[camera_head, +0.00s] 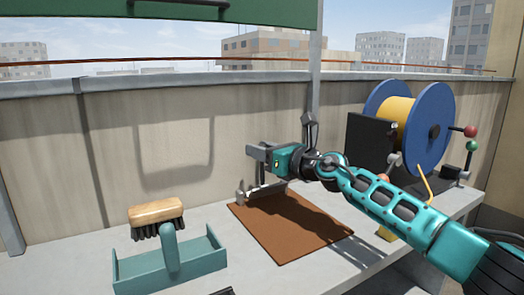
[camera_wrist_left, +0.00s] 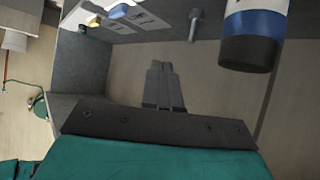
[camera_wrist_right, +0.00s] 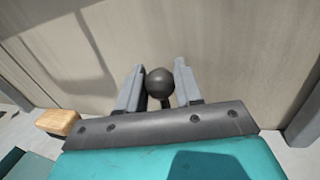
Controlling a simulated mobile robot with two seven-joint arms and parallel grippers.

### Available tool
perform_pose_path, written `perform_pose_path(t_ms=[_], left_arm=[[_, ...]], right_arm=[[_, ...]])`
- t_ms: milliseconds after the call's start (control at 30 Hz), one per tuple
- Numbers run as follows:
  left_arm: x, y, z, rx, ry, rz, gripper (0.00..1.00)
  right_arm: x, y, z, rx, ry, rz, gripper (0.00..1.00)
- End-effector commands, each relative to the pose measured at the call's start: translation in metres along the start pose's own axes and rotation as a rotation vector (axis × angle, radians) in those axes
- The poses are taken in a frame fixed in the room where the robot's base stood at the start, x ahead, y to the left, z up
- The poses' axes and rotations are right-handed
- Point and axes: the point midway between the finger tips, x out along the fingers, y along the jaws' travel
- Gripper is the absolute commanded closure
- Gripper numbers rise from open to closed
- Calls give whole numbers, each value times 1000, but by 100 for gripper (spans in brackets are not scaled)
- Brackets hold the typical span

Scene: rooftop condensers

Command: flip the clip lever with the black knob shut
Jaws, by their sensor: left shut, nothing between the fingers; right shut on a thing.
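My right gripper (camera_head: 258,154) is above the back edge of the brown mat (camera_head: 290,225). In the right wrist view, its fingers (camera_wrist_right: 160,85) are shut on the round black knob (camera_wrist_right: 160,81), with the knob's dark stem below it. In the head view the gripper hides the knob. Below it, a pale metal clip (camera_head: 262,190) stands at the mat's back edge; its lever is mostly hidden, so its exact angle is unclear. My left gripper (camera_wrist_left: 163,68) shows only in the left wrist view, shut and empty.
A blue spool (camera_head: 432,125) with yellow windings and levers with red and green knobs stand at the right. A concrete wall (camera_head: 150,140) runs behind. The mat's front half is clear.

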Motion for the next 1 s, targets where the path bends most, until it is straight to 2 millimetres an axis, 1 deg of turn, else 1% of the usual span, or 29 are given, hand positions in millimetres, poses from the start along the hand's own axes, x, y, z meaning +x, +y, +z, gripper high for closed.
perform_pose_path(t_ms=[33, 200, 567, 733, 1000], left_arm=[[0, 0, 1, 0, -1, -1, 100], [1, 0, 2, -1, -4, -1, 100], [2, -1, 4, -1, -3, -1, 100], [5, 0, 7, 0, -4, 2, 100], [4, 3, 4, -2, -1, 10, 100]], right_arm=[[0, 0, 0, 0, 1, 0, 84], [0, 0, 0, 0, 1, 0, 100], [-1, 2, -3, -1, -11, 4, 100], [-7, 6, -6, -14, -83, 14, 100], [-18, 11, -3, -46, -196, 23, 100]])
